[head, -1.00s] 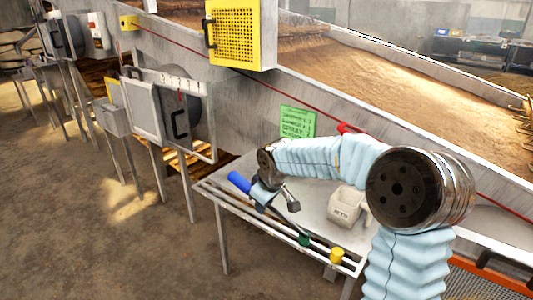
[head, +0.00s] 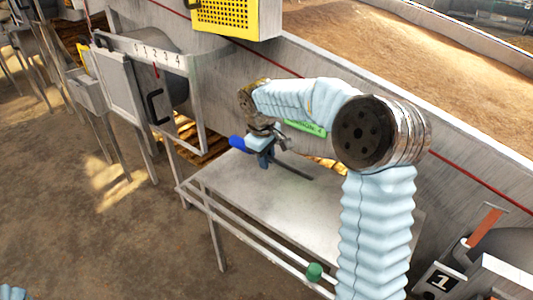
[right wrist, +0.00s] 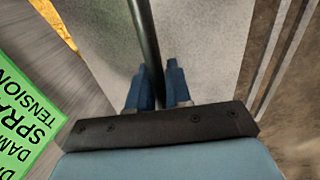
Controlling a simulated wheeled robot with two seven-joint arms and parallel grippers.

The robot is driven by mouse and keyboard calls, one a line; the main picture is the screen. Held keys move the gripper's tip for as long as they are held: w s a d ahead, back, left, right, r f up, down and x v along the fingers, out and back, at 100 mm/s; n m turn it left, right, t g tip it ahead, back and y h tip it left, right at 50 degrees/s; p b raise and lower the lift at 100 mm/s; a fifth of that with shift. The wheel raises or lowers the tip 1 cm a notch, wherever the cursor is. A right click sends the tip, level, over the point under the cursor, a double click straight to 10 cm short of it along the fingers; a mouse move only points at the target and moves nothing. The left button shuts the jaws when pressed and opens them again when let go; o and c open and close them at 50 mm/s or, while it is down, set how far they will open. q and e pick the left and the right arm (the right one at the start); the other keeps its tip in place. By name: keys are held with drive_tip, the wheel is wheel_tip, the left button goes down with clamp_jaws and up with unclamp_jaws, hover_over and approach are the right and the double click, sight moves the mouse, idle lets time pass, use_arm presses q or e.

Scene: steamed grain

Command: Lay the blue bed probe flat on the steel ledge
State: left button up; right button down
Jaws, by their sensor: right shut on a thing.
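The blue bed probe has a blue handle (head: 238,143) and a thin dark rod that slants down to the right in the head view. My right gripper (head: 266,158) is shut on it near the handle. In the right wrist view the dark rod (right wrist: 146,40) runs up from between the blue fingers (right wrist: 158,82). The steel ledge (head: 285,205) is a grey flat top on legs below the gripper. The rod lies over its back part in the picture; I cannot tell whether it touches. My left gripper is out of view.
A green sign (head: 305,127) is on the wall behind the ledge, partly hidden by my arm. A green fitting (head: 314,271) sits on the front rails. A panel with a black handle (head: 157,107) stands at left. The ledge's visible middle is clear.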

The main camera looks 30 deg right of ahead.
sight(267, 184)
drive_tip(key=b+x, duration=0.3)
drive_tip(key=a+b+x, duration=0.1)
drive_tip(key=x, duration=0.1)
drive_tip(key=shift+s+f, duration=0.25)
drive_tip(key=shift+f, duration=0.1)
drive_tip(key=shift+f+b, duration=0.55)
drive_tip(key=shift+f, duration=0.1)
drive_tip(key=c, duration=1.2)
unclamp_jaws()
drive_tip(key=shift+o, duration=0.3)
drive_tip(key=o, duration=0.5)
drive_tip(key=shift+f, duration=0.1)
drive_tip(key=shift+c, duration=0.2)
drive_tip(key=shift+s, duration=0.1)
